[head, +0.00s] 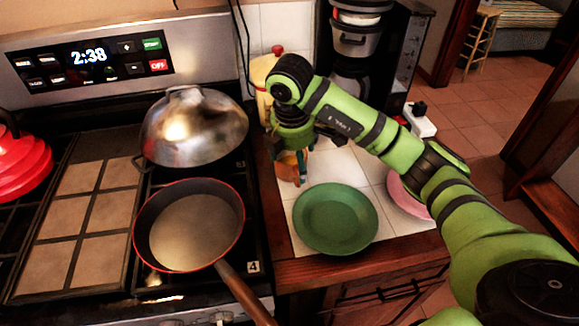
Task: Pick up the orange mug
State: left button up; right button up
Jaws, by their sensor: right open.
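The orange mug (287,171) stands on the white tiled counter, behind the green plate and close to the stove's right edge. Its upper part is partly hidden by my gripper. My right gripper (292,160) points down over the mug from above and behind, with its fingers at the mug's upper part. It is open; whether a finger touches the mug cannot be told. My left gripper is not in view.
A green plate (336,218) lies in front of the mug, and a pink plate (408,194) is partly behind my arm. A yellow container (262,72) and a coffee maker (353,50) stand behind. A red-rimmed pan (190,226) and a metal dome (195,128) are on the stove.

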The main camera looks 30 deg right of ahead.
aim_at(296, 171)
notch_tip(296, 171, down, 2)
jog(key=shift+d+f+p, duration=0.15)
jog(key=shift+p, duration=0.55)
jog(key=f, duration=0.2)
jog(key=shift+w+d+f, duration=0.15)
jog(key=shift+w+f, duration=0.1)
jog(key=shift+f, duration=0.05)
grip_shut()
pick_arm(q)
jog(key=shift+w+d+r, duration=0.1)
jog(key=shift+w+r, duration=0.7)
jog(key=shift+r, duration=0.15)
